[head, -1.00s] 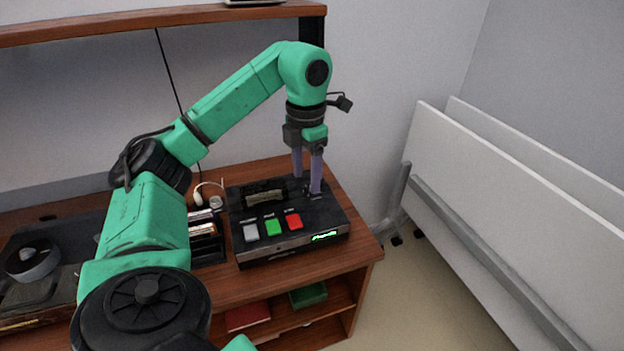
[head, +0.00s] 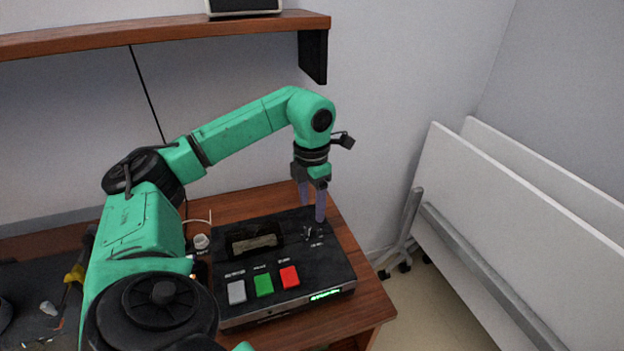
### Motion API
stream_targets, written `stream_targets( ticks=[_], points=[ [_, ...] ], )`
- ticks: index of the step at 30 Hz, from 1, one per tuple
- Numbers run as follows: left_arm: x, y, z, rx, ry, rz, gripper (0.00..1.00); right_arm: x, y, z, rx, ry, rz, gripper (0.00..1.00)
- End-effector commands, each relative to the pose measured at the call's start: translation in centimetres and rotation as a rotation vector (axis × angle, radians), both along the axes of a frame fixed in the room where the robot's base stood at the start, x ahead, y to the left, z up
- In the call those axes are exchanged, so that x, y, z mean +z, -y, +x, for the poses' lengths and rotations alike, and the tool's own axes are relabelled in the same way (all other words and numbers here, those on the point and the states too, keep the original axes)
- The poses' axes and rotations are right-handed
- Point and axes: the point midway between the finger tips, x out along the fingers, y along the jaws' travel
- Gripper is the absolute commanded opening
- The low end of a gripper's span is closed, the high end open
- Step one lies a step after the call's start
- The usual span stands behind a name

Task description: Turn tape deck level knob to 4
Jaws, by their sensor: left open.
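The black tape deck (head: 330,266) sits on the wooden desk, with a grey, a green and a red button (head: 289,276) along its front and a lit green display (head: 325,295) at its front right. A cassette window (head: 254,243) is at its back left. My left gripper (head: 312,213) points down over the deck's back right part, its purple fingers apart. The level knob (head: 314,233) seems to be the small dark part just below the fingertips; its setting is too small to read. I cannot tell whether the fingers touch it. My right gripper is not in view.
A wooden shelf (head: 160,32) runs above the desk at the back. White folded panels (head: 530,215) on a wheeled frame stand at the right. A small white item with a cable (head: 201,242) lies left of the deck. The desk (head: 352,315) is bare in front of the deck.

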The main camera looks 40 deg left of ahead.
Motion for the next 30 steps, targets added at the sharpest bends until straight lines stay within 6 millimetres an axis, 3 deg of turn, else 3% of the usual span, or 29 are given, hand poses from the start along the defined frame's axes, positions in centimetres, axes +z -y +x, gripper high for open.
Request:
stream_targets(
  ticks=[3, 9, 18, 19, 21, 24, 30],
  points=[
    [-3.1, 0.0, -0.1, 0.000, -0.005, 0.000, 0.66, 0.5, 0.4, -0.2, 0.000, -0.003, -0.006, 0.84],
    [-6.6, 0.0, 0.0, 0.000, -0.001, 0.000, 0.66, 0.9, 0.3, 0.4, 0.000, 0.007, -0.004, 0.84],
    [-7.3, 0.0, 0.0, 0.000, 0.001, 0.000, 0.66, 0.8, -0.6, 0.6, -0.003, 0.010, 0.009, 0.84],
    [-7.3, 0.0, 0.0, 0.000, 0.001, 0.000, 0.59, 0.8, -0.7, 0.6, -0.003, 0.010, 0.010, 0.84],
    [-7.3, 0.0, 0.0, 0.000, 0.001, 0.000, 0.32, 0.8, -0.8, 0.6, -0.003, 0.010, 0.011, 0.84],
    [-7.3, 0.0, 0.0, 0.000, 0.001, 0.000, 0.00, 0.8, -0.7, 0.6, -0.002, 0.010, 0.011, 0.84],
    [-7.2, 0.0, 0.0, -0.004, 0.001, 0.000, 0.00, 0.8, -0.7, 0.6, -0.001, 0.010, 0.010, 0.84]
  ],
)
